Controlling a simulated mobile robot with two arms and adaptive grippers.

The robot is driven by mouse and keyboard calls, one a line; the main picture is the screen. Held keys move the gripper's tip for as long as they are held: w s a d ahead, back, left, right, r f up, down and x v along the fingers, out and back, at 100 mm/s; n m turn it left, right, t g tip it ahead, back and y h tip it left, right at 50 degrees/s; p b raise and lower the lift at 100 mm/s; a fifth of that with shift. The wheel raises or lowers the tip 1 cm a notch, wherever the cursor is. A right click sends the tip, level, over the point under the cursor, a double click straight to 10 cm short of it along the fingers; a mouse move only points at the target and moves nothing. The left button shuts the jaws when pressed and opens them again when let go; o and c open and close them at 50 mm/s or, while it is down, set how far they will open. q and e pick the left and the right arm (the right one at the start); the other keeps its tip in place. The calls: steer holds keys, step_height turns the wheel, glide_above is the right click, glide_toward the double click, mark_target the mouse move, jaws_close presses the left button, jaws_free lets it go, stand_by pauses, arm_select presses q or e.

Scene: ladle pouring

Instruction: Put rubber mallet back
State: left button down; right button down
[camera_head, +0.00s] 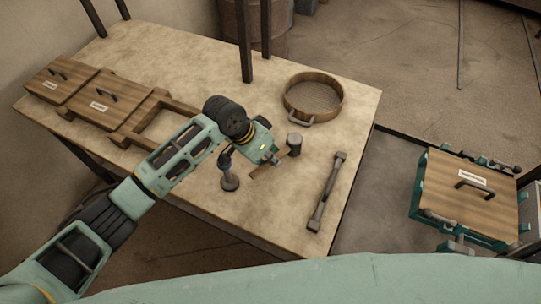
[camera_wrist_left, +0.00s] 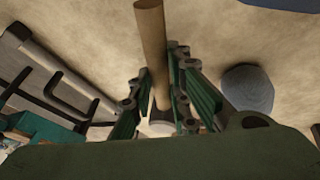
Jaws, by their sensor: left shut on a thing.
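The rubber mallet has a dark head (camera_head: 294,143) and a brown wooden handle (camera_head: 265,171). My left gripper (camera_head: 272,157) is shut on the handle, close to the head, over the front part of the table. In the left wrist view the handle (camera_wrist_left: 151,45) runs between the two green fingers (camera_wrist_left: 158,100), and a pale part of the mallet shows below them. I cannot tell whether the mallet touches the table. My right gripper is not in view.
On the table (camera_head: 340,100) stand a round sieve (camera_head: 313,92), a dark double-ended tool (camera_head: 328,192) and a round-based tamper (camera_head: 229,182). Lidded wooden boxes (camera_head: 100,103) and an open wooden frame (camera_head: 160,125) lie left.

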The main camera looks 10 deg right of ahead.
arm_select(q)
steer(key=shift+d, duration=0.1)
steer(key=c, duration=1.7)
jaws_free()
steer(key=shift+f, duration=0.1)
steer(key=shift+o, duration=0.2)
steer(key=shift+r, duration=0.35)
steer(key=b+v, duration=0.1)
steer(key=v, duration=1)
steer(key=shift+a+r, duration=0.25)
steer(key=shift+r, duration=0.05)
steer(key=shift+s, duration=0.1)
